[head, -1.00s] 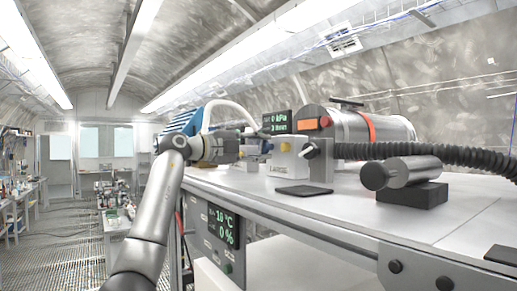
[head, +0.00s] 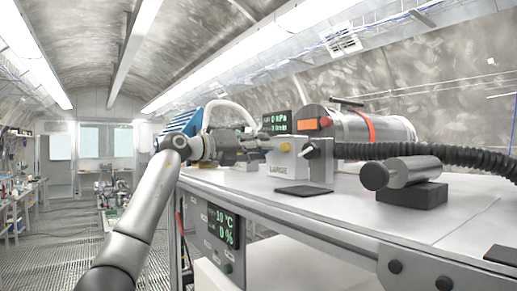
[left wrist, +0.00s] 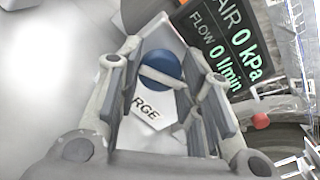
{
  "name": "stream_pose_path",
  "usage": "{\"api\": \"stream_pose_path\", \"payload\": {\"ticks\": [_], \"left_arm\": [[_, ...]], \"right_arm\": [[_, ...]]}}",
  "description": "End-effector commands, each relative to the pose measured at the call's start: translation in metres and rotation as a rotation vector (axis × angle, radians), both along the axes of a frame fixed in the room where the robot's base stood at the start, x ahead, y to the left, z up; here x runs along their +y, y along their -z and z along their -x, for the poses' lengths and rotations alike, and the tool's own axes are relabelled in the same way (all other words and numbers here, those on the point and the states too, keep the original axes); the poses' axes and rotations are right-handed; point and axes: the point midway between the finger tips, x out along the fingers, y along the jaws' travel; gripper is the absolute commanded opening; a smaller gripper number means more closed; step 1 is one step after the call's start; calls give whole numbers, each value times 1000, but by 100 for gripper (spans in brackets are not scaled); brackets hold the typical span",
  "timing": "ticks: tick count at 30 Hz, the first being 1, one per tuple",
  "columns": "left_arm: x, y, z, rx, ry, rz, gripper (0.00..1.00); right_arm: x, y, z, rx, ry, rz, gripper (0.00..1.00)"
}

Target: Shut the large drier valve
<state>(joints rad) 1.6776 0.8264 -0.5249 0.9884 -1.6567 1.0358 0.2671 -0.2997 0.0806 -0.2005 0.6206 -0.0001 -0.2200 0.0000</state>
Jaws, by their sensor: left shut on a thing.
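My left gripper (head: 262,151) reaches the left side of the box in the head view. In the head view the gripper hides the knob. My right gripper is not in view.
A silver cylinder (head: 375,128) with an orange band lies behind the valve. A black ribbed hose (head: 430,152) runs right. A smaller metal cylinder (head: 408,171) rests on a black block. A flat black pad (head: 303,191) lies in front of the box.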

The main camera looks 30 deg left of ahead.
Motion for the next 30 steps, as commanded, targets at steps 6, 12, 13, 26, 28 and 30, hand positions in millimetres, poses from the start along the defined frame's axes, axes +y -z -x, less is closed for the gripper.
{"api": "stream_pose_path", "payload": {"ticks": [6,12,13,26,28,30], "left_arm": [[0,5,-1,-66,3,-194,10],[0,5,-1,-138,4,-368,10],[0,6,-1,-149,4,-395,10],[-1,6,-2,-305,7,-772,10],[-1,6,-2,-331,7,-833,10],[-1,6,-2,-356,8,-895,10]], "right_arm": [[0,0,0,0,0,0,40],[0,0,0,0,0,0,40],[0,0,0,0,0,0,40],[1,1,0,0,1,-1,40],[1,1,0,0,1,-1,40],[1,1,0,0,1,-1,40]]}}
